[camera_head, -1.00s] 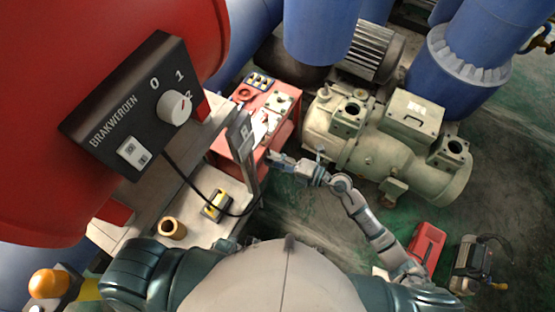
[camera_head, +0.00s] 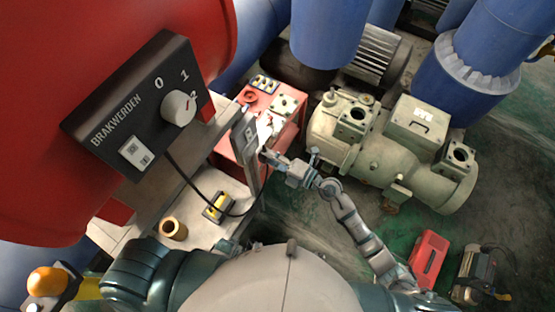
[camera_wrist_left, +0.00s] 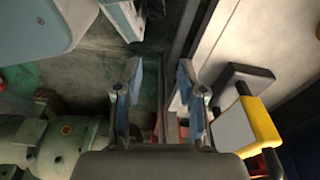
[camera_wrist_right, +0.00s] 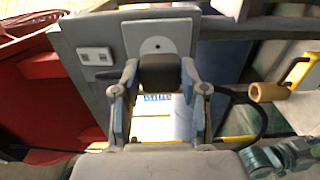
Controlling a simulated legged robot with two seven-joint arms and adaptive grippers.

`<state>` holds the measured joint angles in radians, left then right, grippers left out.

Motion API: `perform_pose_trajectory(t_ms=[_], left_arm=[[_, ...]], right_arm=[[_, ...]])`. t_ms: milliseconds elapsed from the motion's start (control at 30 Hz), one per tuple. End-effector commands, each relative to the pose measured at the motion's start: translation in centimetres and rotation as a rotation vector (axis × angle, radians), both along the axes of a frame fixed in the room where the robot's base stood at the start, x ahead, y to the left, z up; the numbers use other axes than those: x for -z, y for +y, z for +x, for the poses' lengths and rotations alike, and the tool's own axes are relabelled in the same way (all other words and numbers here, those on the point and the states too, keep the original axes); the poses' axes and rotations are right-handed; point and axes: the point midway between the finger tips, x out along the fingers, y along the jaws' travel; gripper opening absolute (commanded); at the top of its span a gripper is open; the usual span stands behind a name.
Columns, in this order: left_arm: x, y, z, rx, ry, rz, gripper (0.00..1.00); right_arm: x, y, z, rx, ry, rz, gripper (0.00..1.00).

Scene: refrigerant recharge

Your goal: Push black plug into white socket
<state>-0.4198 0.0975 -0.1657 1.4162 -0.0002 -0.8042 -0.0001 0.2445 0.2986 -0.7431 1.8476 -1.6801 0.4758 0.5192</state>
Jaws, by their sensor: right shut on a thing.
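My right gripper (camera_head: 268,155) is close to the upright grey panel (camera_head: 240,132). In the right wrist view, my right gripper (camera_wrist_right: 160,85) is shut on the black plug (camera_wrist_right: 160,72). Behind the plug is a pale square socket plate (camera_wrist_right: 157,45) with a small dark round spot, mounted on the grey panel. The plug covers the plate's lower part. I cannot tell whether it touches the plate. My left gripper (camera_wrist_left: 160,100) is open and empty in the left wrist view, and is not visible in the head view.
A black control box (camera_head: 135,110) with a white knob is on the red tank (camera_head: 80,60) at left. A black cable (camera_head: 190,180) loops from it toward the panel. A yellow-and-black item (camera_head: 217,207) and brass ring (camera_head: 173,230) sit on the bench. A beige compressor (camera_head: 390,150) stands at right.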

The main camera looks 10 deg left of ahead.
Motion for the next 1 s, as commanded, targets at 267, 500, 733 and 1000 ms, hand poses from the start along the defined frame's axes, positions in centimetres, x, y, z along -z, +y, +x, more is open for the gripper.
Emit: perform_pose_trajectory(t_ms=[267,500,733,1000], left_arm=[[-0.7,-0.1,0.7,-0.001,-0.009,-0.001,0.40],[-0.7,-0.1,0.7,-0.002,-0.008,-0.001,0.40],[-0.7,0.0,0.7,-0.002,-0.007,-0.001,0.40],[-0.7,0.0,0.6,-0.002,-0.006,0.000,0.40]], right_arm=[[0.0,1.7,0.6,0.000,-0.001,0.001,0.07],[0.0,2.0,0.7,0.000,-0.002,-0.001,0.07],[-0.1,2.0,0.7,0.000,-0.001,0.000,0.07],[-0.1,2.0,0.7,0.000,-0.001,0.000,0.07]])
